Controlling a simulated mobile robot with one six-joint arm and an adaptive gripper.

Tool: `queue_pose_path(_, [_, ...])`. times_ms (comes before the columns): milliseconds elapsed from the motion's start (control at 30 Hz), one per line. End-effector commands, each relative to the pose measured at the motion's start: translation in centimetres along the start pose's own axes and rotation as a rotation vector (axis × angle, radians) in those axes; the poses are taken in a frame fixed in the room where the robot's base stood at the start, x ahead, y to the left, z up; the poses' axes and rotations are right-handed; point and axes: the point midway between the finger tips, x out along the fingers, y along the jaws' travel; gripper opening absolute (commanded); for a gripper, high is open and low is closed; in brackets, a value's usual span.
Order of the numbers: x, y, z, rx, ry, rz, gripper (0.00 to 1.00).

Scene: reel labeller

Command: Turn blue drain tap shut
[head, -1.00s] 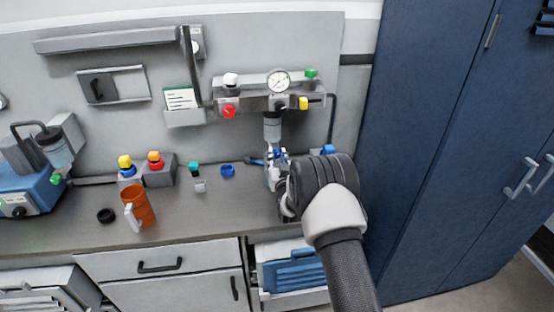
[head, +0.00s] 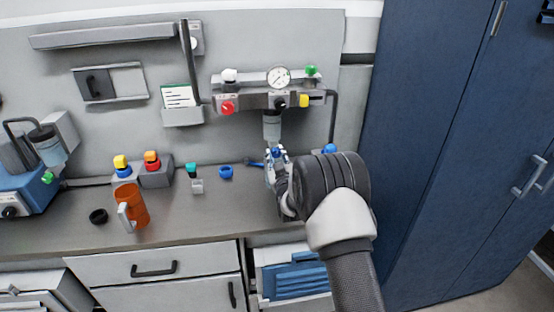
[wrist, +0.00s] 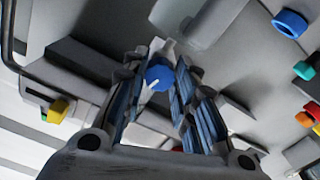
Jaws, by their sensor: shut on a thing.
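The blue drain tap (wrist: 160,77) shows in the wrist view as a round blue knob with a white mark, between the fingers of my gripper (wrist: 160,66). The gripper is shut on it, with blue ribbed pads on both sides. In the head view my gripper (head: 277,158) is below the clear filter bowl (head: 271,127) of the wall unit. There my wrist and fingers hide most of the tap.
The wall unit carries a gauge (head: 278,77), a red knob (head: 228,108) and a yellow knob (head: 304,101). A blue ring (head: 226,172) and an orange mug (head: 136,208) stand on the bench to the left. A blue cabinet (head: 440,150) is on the right.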

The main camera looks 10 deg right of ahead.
Motion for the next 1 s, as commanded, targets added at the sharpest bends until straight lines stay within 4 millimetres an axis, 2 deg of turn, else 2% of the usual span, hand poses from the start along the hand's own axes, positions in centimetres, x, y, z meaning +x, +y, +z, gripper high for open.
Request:
queue_pose_path(333, [0.0, 0.02, 0.02, -0.002, -0.001, 0.0, 0.02])
queue_pose_path(367, [0.0, 0.02, 0.02, -0.002, -0.001, 0.0, 0.27])
queue_pose_path(667, [0.0, 0.01, 0.02, -0.001, -0.001, 0.0, 0.47])
queue_pose_path(1000, [-0.19, 0.01, 0.0, -0.001, -0.001, 0.0, 0.47])
